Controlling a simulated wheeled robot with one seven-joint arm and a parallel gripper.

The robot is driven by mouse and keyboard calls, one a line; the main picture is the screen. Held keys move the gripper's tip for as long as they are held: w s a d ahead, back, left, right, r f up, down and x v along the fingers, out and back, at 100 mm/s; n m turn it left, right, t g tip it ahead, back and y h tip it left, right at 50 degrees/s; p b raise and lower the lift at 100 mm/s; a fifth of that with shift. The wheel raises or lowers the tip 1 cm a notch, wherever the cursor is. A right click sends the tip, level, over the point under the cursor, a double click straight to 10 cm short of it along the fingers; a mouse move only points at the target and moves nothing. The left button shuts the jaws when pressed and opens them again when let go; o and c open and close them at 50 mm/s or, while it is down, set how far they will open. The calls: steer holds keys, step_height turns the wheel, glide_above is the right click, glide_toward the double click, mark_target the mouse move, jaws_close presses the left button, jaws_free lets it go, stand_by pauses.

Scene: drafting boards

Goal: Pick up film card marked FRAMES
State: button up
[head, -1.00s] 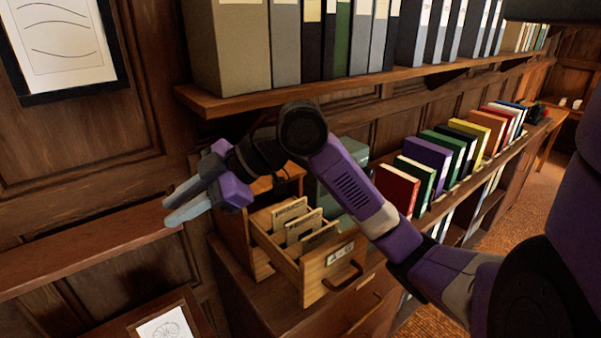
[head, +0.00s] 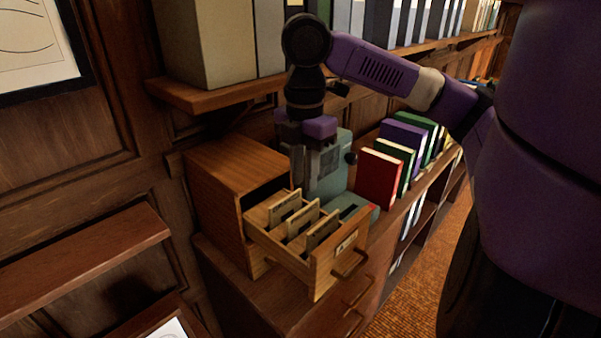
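An open wooden card drawer (head: 322,268) sticks out of a small wooden cabinet (head: 235,165). Several tan cards (head: 303,221) stand upright in it, some with dark markings. The writing is too small to read, so I cannot tell which card is marked FRAMES. My gripper (head: 312,192) points down over the back right part of the drawer, close to the cards. I cannot see whether its fingertips touch a card. Its fingers blend with the grey-green box behind, so their gap is unclear.
A grey-green box (head: 336,181) stands just right of the drawer, with a red book (head: 378,178) and other books beyond. A shelf (head: 215,97) with tall binders hangs above the cabinet. Free wooden top (head: 250,297) lies in front of the cabinet.

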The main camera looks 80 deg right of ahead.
mark_target(304, 209)
step_height(304, 209, down, 11)
steer(key=b, duration=0.7)
steer(key=shift+r+b, duration=0.1)
steer(key=shift+b, duration=0.3)
jaws_close()
steer(key=shift+r+p, duration=0.45)
steer(key=shift+p, duration=0.05)
